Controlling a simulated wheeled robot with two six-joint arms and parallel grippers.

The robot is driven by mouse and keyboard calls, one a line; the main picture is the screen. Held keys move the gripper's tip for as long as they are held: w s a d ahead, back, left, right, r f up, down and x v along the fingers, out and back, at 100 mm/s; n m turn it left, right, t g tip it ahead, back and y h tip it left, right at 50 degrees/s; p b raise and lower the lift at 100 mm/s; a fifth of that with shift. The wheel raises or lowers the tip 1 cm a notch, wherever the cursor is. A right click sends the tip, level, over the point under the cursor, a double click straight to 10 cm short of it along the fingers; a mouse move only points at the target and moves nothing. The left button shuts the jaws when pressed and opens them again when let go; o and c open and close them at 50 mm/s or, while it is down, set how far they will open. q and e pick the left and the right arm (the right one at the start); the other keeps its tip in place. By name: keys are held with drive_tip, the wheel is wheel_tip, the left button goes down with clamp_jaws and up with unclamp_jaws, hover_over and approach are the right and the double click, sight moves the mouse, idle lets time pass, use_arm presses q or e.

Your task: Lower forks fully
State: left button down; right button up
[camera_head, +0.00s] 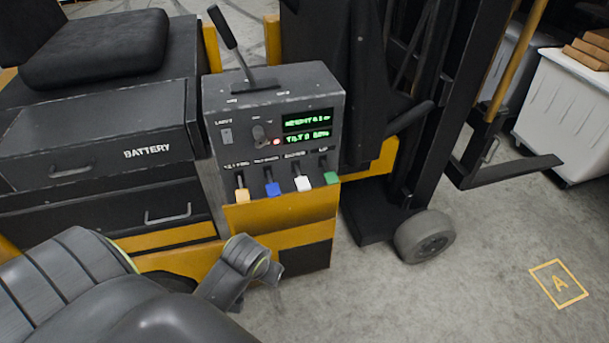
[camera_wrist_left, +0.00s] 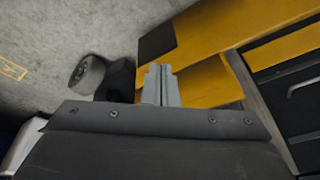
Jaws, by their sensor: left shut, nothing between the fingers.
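A forklift control console (camera_head: 275,115) stands in the middle of the head view. A row of levers with orange (camera_head: 242,195), blue (camera_head: 272,188), white (camera_head: 302,183) and green (camera_head: 331,178) tips sticks out of its lower front. A green display (camera_head: 307,127) shows a height line and a tilt line, too small to read surely. A black fork (camera_head: 510,168) projects to the right from the mast (camera_head: 440,100), low above the floor. My left gripper (camera_head: 277,272) is below the levers, apart from them; its fingers are shut and empty in the left wrist view (camera_wrist_left: 160,82). My right gripper is out of view.
A tall black lever (camera_head: 228,40) rises from the console top. Battery drawers (camera_head: 95,135) and a seat (camera_head: 95,45) are at left. A wheel (camera_head: 424,237) stands below the mast. A white tote (camera_head: 575,115) is at right. Floor near the A mark (camera_head: 559,284) is clear.

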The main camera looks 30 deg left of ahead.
use_arm(q)
drive_tip(key=w+a+r+n, duration=0.1)
drive_tip(key=w+r+n, duration=0.1)
drive_tip(key=w+r, duration=0.5)
drive_tip(key=w+a+r+n, duration=0.2)
drive_tip(key=w+r+n, duration=0.1)
drive_tip(key=w, duration=0.8)
wheel_tip(320, 180, up, 9)
drive_tip(key=n+g, duration=0.1)
drive_tip(key=n, duration=0.2)
hover_over(304, 183)
drive_tip(key=s+d, duration=0.3)
drive_tip(key=shift+w+a+y, duration=0.15)
drive_tip(key=shift+w+y, duration=0.1)
drive_tip(key=shift+y, duration=0.15)
drive_tip(key=p+x, duration=0.1)
drive_tip(key=x, duration=0.7)
drive_tip(key=p+x, duration=0.1)
drive_tip(key=x, duration=0.3)
drive_tip(key=shift+s+d+f+p, duration=0.25)
drive_tip(key=shift+f+p, duration=0.1)
drive_tip(key=shift+f, duration=0.8)
